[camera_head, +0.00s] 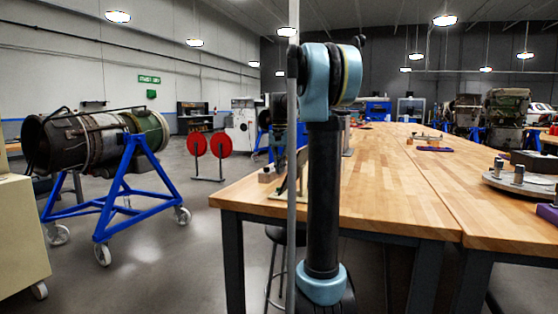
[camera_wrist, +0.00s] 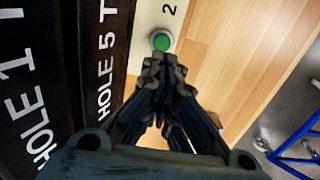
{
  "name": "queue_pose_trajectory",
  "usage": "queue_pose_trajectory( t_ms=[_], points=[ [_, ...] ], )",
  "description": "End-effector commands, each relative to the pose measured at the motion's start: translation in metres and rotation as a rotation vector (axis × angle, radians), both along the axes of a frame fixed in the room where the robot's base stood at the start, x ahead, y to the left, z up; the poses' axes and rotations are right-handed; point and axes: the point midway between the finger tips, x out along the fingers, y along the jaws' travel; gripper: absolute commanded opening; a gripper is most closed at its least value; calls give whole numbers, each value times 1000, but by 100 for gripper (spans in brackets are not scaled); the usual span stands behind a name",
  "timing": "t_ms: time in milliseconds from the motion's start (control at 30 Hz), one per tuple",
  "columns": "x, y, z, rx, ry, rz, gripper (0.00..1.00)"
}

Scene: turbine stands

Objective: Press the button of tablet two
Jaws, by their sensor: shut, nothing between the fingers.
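In the wrist view, a round green button (camera_wrist: 161,41) sits on a pale panel (camera_wrist: 148,20) with the number 2 printed beside it. My gripper (camera_wrist: 164,62) is shut and empty, its fingertips just below the button in the picture. I cannot tell whether the tips touch the button. Dark boards (camera_wrist: 93,75) with white lettering, "HOLE 5 T" and "HOLE 1", stand left of the panel. In the head view my arm covers much of the near table end, and the gripper and button cannot be made out there.
A wooden workbench (camera_head: 400,190) spreads under and right of my arm, with a round metal plate (camera_head: 520,182) at its right. A turbine (camera_head: 85,138) on a blue wheeled stand (camera_head: 125,190) is at left. Red discs (camera_head: 197,144) stand on the floor behind. Open floor lies between stand and bench.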

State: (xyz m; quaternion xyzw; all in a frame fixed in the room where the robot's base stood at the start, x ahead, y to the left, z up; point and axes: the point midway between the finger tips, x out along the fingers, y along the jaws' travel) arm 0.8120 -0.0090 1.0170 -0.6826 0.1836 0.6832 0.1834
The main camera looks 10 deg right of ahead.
Motion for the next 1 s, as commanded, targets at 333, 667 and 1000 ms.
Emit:
queue_pose_trajectory(
  t_ms=[333,667,1000],
  points=[
    [0,0,-47,0,0,0,0],
    [0,0,-56,0,0,0,0],
    [0,0,-64,0,0,0,0]
  ],
)
